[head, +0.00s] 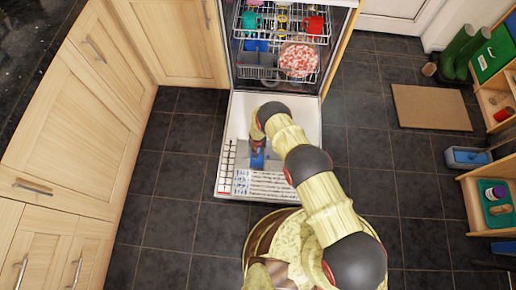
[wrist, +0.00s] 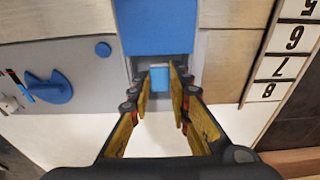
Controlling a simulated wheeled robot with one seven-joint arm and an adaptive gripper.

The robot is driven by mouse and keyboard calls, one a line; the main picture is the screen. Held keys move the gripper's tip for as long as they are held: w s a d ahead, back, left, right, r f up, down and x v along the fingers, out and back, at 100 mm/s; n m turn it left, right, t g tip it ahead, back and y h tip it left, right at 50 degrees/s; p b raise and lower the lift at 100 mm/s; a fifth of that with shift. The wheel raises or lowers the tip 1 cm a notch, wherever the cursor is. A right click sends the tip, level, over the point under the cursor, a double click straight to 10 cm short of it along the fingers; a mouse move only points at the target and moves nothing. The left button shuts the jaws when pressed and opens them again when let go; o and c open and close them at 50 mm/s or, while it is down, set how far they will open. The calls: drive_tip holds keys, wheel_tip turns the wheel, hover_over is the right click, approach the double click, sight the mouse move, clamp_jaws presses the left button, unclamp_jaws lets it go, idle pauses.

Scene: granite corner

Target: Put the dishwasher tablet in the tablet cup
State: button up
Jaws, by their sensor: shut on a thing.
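My gripper (wrist: 164,78) is shut on the dishwasher tablet (wrist: 160,79), a small blue block with a pale top edge, held between the yellow fingertips. In the head view my gripper (head: 258,149) is low over the open dishwasher door (head: 235,130), by the blue flap (head: 258,161). The tablet does not show clearly there.
A blue dial (wrist: 48,88) is left of the cup, and a numbered strip (wrist: 288,50) is right. The dishwasher racks (head: 262,72) hold dishes behind the door. Wooden cabinets (head: 75,115) stand left.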

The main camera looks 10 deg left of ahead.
drive_tip(key=o, duration=0.9)
drive_tip(key=shift+c, duration=0.2)
drive_tip(key=shift+o, duration=0.2)
drive_tip(key=c, duration=0.3)
drive_tip(key=shift+c, duration=0.2)
wheel_tip(320, 180, up, 9)
drive_tip(key=p, duration=0.7)
idle(0.5)
